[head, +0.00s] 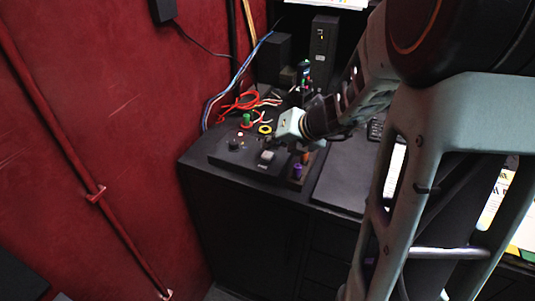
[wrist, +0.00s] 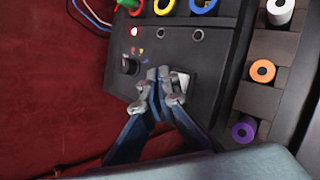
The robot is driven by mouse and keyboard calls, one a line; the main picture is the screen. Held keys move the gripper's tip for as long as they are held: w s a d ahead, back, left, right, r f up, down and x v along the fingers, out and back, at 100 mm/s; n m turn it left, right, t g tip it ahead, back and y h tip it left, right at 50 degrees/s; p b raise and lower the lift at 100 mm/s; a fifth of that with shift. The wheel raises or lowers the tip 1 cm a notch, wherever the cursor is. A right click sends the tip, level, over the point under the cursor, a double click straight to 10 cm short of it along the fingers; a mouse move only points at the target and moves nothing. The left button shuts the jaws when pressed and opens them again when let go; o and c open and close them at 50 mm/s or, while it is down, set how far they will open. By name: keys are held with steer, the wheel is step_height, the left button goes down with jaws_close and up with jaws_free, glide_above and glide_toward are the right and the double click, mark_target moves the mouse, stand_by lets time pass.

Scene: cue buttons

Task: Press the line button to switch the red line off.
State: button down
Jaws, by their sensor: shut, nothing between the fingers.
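A black panel box (head: 220,158) lies on the black desk, and it also shows in the wrist view (wrist: 205,60). On it a grey-white square button (wrist: 182,78) sits just right of my gripper's fingertips, partly hidden by them; it also shows in the head view (head: 267,156). I cannot read any label on it.
A black knob (wrist: 131,65) is left of the fingertips. Yellow (wrist: 163,6), blue and green rings line the panel's far edge. A rack with white, orange (wrist: 262,71) and purple (wrist: 243,131) pieces stands to the right. A red wall (head: 110,130) borders the desk's left.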

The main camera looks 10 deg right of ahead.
mark_target(270, 155)
steer(key=shift+f, duration=0.15)
steer(key=shift+f, duration=0.3)
steer(key=shift+f+b, duration=0.55)
steer(key=shift+b, duration=0.1)
stand_by(0.6)
steer(key=shift+r, duration=0.1)
steer(key=shift+r+p, duration=0.85)
steer(key=shift+p, duration=0.15)
steer(key=shift+r, duration=0.1)
step_height(270, 155, up, 5)
steer(key=p, duration=0.5)
stand_by(0.5)
